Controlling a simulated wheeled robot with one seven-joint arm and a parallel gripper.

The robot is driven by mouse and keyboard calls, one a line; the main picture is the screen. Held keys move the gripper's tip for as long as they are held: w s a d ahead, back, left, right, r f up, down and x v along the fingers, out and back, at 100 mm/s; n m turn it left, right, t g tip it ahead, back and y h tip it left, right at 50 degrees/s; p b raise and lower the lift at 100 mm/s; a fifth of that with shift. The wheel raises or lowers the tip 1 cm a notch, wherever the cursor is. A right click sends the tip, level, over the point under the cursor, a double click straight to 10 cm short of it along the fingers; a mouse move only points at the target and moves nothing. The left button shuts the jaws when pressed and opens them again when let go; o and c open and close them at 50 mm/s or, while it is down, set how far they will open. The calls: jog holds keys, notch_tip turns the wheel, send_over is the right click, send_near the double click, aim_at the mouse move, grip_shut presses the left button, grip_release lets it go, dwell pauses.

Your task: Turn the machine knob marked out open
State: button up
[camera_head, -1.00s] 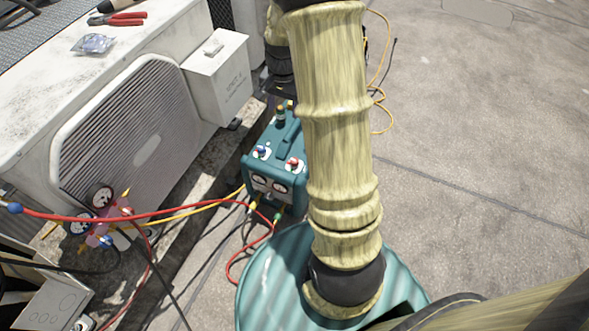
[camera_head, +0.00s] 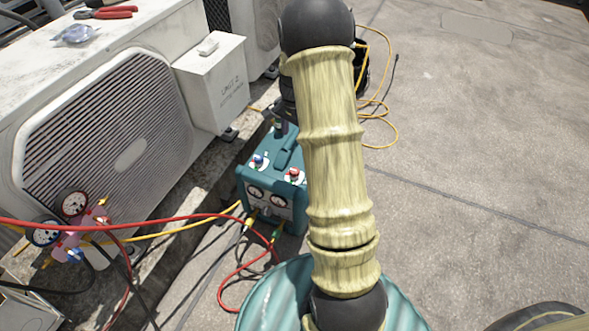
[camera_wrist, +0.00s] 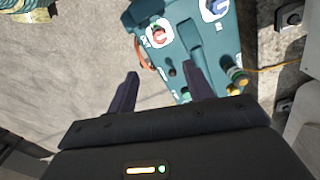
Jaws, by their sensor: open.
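The machine is a teal box (camera_head: 266,207) with two gauges, hoses and two top knobs, standing on the rooftop floor beside the condenser. Its blue knob (camera_head: 259,160) is on the left and its red knob (camera_head: 294,174) on the right.
A white condenser (camera_head: 110,135) with a grey box (camera_head: 210,82) stands at left. A gauge manifold (camera_head: 75,225) with red and yellow hoses hangs in front of it. Red pliers (camera_head: 105,13) lie on top. A yellow cable (camera_head: 380,115) lies on open concrete at right.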

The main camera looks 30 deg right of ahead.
aim_at(295, 171)
notch_tip(295, 171, down, 17)
jog(key=b, duration=0.8)
jog(key=shift+f+b, duration=0.15)
jog(key=shift+b, duration=0.15)
jog(key=c, duration=1)
